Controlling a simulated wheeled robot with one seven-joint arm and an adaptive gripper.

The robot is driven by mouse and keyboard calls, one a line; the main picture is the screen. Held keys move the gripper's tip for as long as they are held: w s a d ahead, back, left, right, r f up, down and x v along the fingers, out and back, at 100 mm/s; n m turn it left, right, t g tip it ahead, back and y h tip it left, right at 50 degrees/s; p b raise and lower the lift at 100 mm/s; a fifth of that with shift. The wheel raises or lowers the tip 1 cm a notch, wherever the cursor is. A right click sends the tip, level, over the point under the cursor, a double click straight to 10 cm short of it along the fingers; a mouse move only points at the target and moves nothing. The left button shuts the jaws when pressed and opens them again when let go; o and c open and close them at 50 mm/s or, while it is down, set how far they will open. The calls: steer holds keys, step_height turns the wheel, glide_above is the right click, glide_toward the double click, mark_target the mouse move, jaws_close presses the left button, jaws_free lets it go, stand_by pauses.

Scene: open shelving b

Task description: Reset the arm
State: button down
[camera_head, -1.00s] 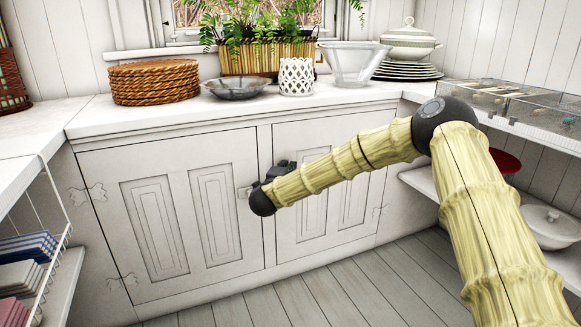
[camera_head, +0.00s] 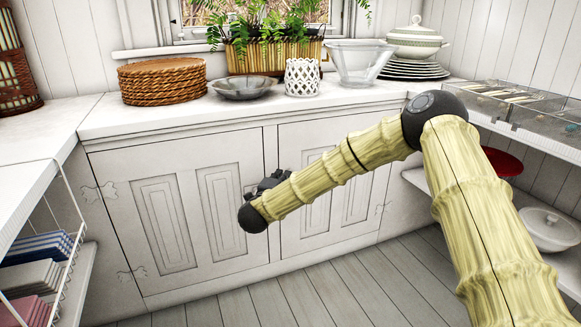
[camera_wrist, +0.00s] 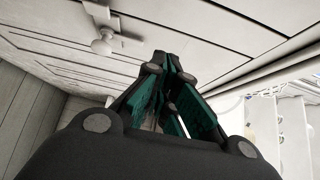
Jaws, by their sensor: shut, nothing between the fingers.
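My arm reaches from the right side of the head view across the front of a white two-door cabinet (camera_head: 176,215). My gripper (camera_wrist: 172,62) shows in the wrist view with its dark and green fingers drawn together at the tips, nothing between them. In the head view only a small dark part shows behind the arm's end, near the seam between the cabinet doors; the fingers are hidden there.
The white counter (camera_head: 110,118) holds a wicker stack (camera_head: 162,82), a grey bowl (camera_head: 243,88), a white lattice cup (camera_head: 302,77), a glass bowl (camera_head: 360,62) and a planter (camera_head: 270,55). Shelves with a red dish (camera_head: 503,162) stand right, folded cloths (camera_head: 40,247) left. The floor (camera_head: 330,290) is clear.

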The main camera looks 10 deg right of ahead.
steer(key=s+a+f+n+g+y, duration=0.1)
steer(key=s+a+f+n+y, duration=0.25)
steer(key=s+f, duration=0.4)
steer(key=s+a+f+n+g+y+p, duration=0.1)
steer(key=s+a+f+n+y, duration=0.3)
steer(key=f, duration=0.6)
steer(key=s+a+f+n+g+y, duration=0.1)
steer(key=s+f+n+y, duration=0.1)
steer(key=s+f+n, duration=0.55)
steer(key=s+d+f+n+g, duration=0.25)
steer(key=s+f, duration=0.25)
steer(key=s, duration=0.6)
steer(key=s+d+f+n+g, duration=0.25)
steer(key=s+f+g, duration=0.2)
steer(key=s, duration=0.65)
steer(key=s+d+f+n+g, duration=0.25)
steer(key=s+f, duration=0.35)
steer(key=s, duration=0.5)
steer(key=s+d+r+n+g+p, duration=0.1)
steer(key=s+d, duration=0.1)
steer(key=s, duration=0.3)
steer(key=s+d+r+n+g, duration=0.1)
steer(key=s+d+g, duration=0.15)
steer(key=s, duration=0.35)
step_height(320, 180, up, 37)
steer(key=p, duration=3.7)
steer(key=shift+w+r+t+p, duration=0.2)
steer(key=shift+w+t+p, duration=0.2)
steer(key=shift+w, duration=0.05)
